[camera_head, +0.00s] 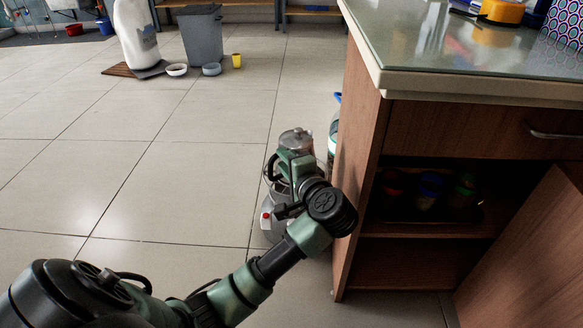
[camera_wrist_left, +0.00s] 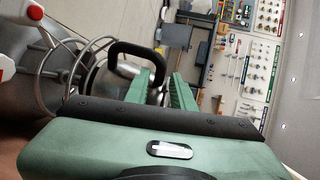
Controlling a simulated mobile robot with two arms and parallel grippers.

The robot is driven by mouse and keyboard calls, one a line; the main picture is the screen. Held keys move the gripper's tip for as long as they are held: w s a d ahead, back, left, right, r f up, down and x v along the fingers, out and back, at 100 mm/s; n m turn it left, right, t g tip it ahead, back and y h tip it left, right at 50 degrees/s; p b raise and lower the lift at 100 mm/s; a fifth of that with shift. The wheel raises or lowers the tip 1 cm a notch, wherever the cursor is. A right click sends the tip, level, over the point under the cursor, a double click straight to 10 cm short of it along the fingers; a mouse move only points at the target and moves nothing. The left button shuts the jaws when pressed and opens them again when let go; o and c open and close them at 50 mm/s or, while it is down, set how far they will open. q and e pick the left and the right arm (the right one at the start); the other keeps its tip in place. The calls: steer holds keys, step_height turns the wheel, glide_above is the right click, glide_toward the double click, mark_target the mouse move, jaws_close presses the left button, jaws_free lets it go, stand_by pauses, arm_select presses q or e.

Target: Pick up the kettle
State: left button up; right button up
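The kettle (camera_head: 297,137) has a shiny metal body and stands close beside the wooden cabinet, partly hidden behind my left arm. In the left wrist view its black loop handle (camera_wrist_left: 136,48) arches just beyond my fingers, with the silver body (camera_wrist_left: 112,74) behind it. My left gripper (camera_head: 289,160) is at the kettle. In the left wrist view its two green fingers (camera_wrist_left: 160,92) stand apart, with one end of the handle near the gap. I cannot tell whether they touch it. My right gripper is not in view.
The wooden cabinet (camera_head: 357,150) with its glossy countertop (camera_head: 450,45) is close on the right. A grey item with red parts (camera_head: 266,218) sits below the kettle. A grey bin (camera_head: 202,38) and bowls (camera_head: 176,70) stand at the back. The tiled floor on the left is clear.

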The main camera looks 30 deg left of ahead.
arm_select(q)
steer(key=b+x, duration=0.1)
steer(key=x, duration=0.1)
steer(key=shift+w+a+f, duration=0.1)
steer(key=shift+w+a, duration=0.1)
steer(key=shift+a, duration=0.1)
jaws_close()
stand_by(1.2)
